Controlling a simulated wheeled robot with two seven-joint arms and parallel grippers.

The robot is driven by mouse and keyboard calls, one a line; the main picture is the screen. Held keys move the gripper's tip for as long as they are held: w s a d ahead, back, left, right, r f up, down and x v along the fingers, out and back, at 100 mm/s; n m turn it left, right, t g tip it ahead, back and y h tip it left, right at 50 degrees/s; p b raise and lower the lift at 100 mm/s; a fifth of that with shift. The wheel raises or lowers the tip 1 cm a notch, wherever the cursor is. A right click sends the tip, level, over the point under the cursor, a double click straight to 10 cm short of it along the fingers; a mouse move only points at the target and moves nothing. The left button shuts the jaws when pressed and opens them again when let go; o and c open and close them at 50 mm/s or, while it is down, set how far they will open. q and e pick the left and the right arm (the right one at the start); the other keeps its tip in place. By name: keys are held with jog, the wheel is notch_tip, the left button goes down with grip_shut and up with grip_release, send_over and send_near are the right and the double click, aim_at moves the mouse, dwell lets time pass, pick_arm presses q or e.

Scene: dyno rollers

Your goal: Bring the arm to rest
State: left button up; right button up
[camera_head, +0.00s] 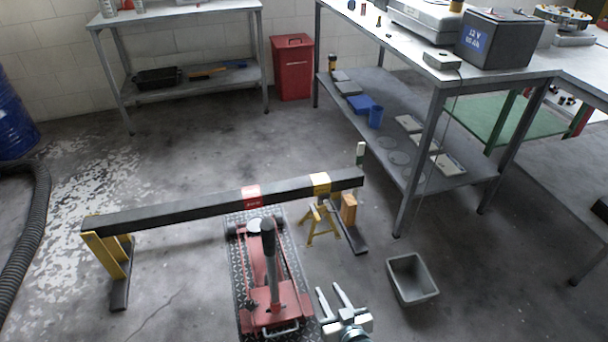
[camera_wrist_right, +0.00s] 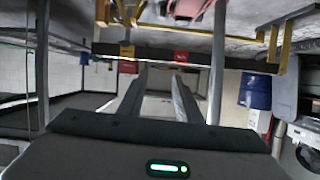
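My right gripper (camera_head: 334,298) is low in the head view, right of the red floor jack (camera_head: 270,285). Its two fingers stand apart with nothing between them. In the right wrist view its fingers (camera_wrist_right: 160,95) are also spread and empty, with the beam (camera_wrist_right: 150,54) beyond them. My left gripper is not in the head view.
A dark beam (camera_head: 200,206) on yellow legs spans the floor ahead. A yellow stand (camera_head: 319,222) is beside the jack. A grey bin (camera_head: 412,279) stands on the right, near a metal workbench (camera_head: 425,135). Open floor lies behind the beam.

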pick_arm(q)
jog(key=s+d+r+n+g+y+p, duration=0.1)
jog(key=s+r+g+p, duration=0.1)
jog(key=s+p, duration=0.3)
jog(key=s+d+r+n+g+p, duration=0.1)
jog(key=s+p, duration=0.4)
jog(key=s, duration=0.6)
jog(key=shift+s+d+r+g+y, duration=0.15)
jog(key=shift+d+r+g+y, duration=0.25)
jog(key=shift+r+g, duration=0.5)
pick_arm(e)
jog(key=s+d+f+g+h, duration=0.1)
jog(key=s+d+f, duration=0.3)
jog(key=s, duration=0.5)
jog(key=s+d+f+g+h, duration=0.1)
jog(key=s+d+f+g, duration=0.3)
jog(key=s, duration=0.5)
jog(key=s+d+f+g+h, duration=0.1)
jog(key=s+d+f+g, duration=0.2)
jog(key=s+f, duration=0.3)
jog(key=s+d, duration=0.1)
jog(key=s, duration=0.2)
jog(key=shift+s+m, duration=0.2)
jog(key=shift+m, duration=0.2)
